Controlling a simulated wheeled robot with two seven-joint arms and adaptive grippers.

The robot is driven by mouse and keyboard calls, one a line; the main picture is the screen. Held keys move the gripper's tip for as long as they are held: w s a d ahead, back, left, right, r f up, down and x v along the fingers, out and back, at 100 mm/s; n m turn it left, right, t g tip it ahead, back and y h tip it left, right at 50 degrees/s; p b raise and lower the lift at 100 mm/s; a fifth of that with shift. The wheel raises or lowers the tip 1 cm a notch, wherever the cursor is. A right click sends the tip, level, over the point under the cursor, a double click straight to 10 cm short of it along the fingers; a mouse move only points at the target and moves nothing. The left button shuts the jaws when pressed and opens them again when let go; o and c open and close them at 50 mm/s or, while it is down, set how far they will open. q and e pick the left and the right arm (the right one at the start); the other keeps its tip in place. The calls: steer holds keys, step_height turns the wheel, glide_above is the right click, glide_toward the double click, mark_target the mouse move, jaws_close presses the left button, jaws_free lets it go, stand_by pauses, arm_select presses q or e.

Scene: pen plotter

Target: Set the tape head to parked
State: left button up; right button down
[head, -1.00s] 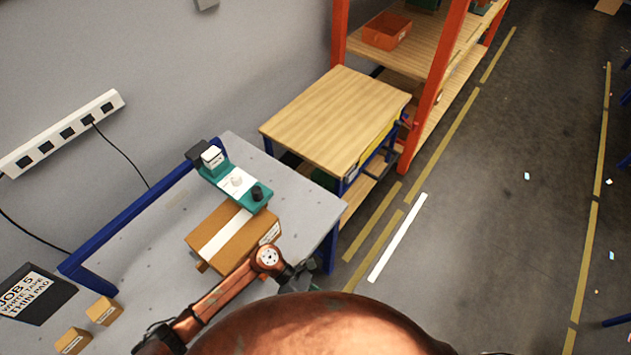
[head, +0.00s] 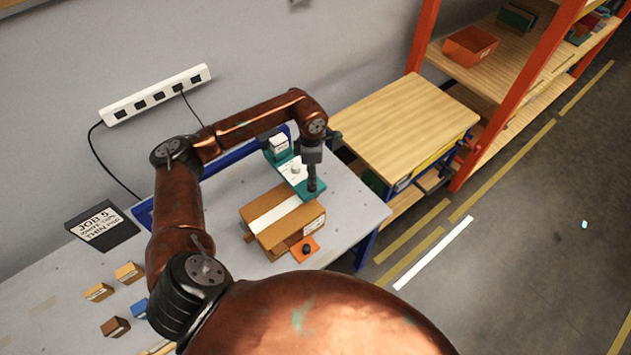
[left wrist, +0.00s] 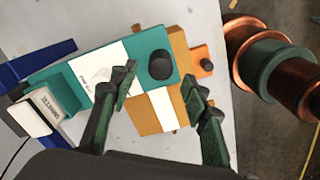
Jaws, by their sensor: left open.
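The teal tape head (head: 318,194) stands at the far end of the grey bench, beside a carton. It has a white label (head: 293,171) with a small pale dial, and a white block (head: 280,146) at its back end. In the left wrist view the teal body (left wrist: 150,41) carries a black knob (left wrist: 160,65). My left gripper (left wrist: 160,78) is open and empty, pointing down over the tape head, with its fingers on either side of the knob's area. Contact cannot be told. In the head view the gripper (head: 312,180) hides the knob. My right gripper is not in view.
The brown carton (head: 258,228) with a white strip lies close to the tape head. An orange plate (head: 312,242) with a dark knob is beside it. A blue rail (head: 231,150) runs behind. Small boxes (head: 130,272) and a dark job sign (head: 103,226) stand at left.

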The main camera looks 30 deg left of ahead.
arm_select(q)
steer(key=shift+d+f+p, duration=0.1)
steer(key=shift+f+p, duration=0.45)
steer(key=shift+f, duration=1.95)
steer(key=shift+c, duration=0.7)
jaws_close()
